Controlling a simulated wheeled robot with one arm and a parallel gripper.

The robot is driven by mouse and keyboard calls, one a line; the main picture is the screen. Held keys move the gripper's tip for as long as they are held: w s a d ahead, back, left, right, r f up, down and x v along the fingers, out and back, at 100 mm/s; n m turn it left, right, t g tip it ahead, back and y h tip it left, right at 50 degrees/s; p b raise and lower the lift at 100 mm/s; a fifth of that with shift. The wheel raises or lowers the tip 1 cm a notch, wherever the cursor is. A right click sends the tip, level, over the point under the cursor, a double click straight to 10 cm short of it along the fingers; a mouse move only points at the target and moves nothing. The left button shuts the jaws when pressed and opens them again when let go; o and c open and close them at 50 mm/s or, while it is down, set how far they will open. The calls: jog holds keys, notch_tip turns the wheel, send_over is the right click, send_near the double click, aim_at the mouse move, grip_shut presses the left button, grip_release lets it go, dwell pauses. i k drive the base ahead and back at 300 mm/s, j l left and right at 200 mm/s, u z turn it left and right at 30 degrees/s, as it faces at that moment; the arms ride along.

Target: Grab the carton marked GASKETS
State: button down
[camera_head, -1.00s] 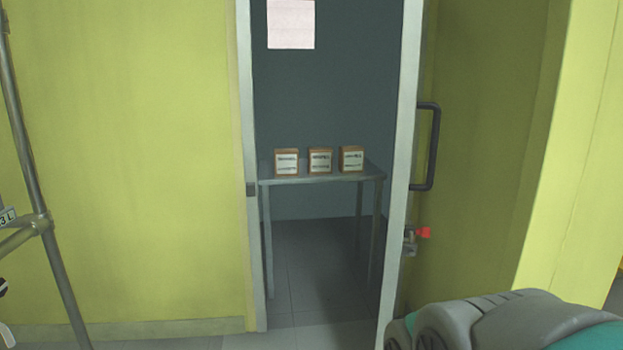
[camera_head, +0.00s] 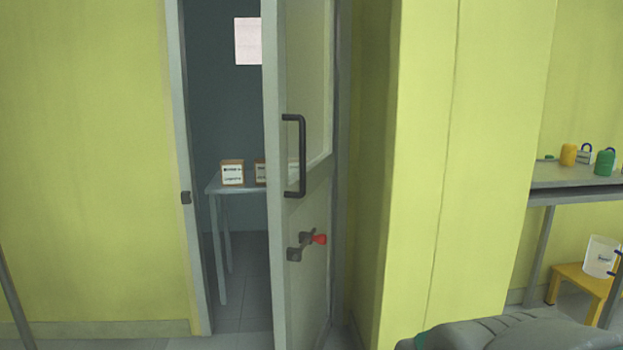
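Small brown cartons with white labels stand on a grey table (camera_head: 214,188) in the room beyond the doorway. The left carton (camera_head: 232,172) shows whole. The carton beside it (camera_head: 260,170) is partly cut off by the door's edge. Another pale carton front (camera_head: 293,169) seems to show faintly at the door, mostly hidden. The print on the labels is too small to read, so I cannot tell which one is marked GASKETS. My gripper is not in view; only a grey part of my arm shows at the bottom right.
A partly open door (camera_head: 276,230) with a black handle (camera_head: 302,155) and a red-knobbed latch (camera_head: 318,239) narrows the doorway. At right stand a bench (camera_head: 575,181) with yellow and green containers and a yellow stool (camera_head: 579,283). A pole (camera_head: 16,305) stands at far left.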

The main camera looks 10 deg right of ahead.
aim_at(232, 170)
jog(key=i+j, duration=0.3)
jog(key=j, duration=0.15)
jog(key=i+j, duration=0.3)
jog(key=j, duration=0.2)
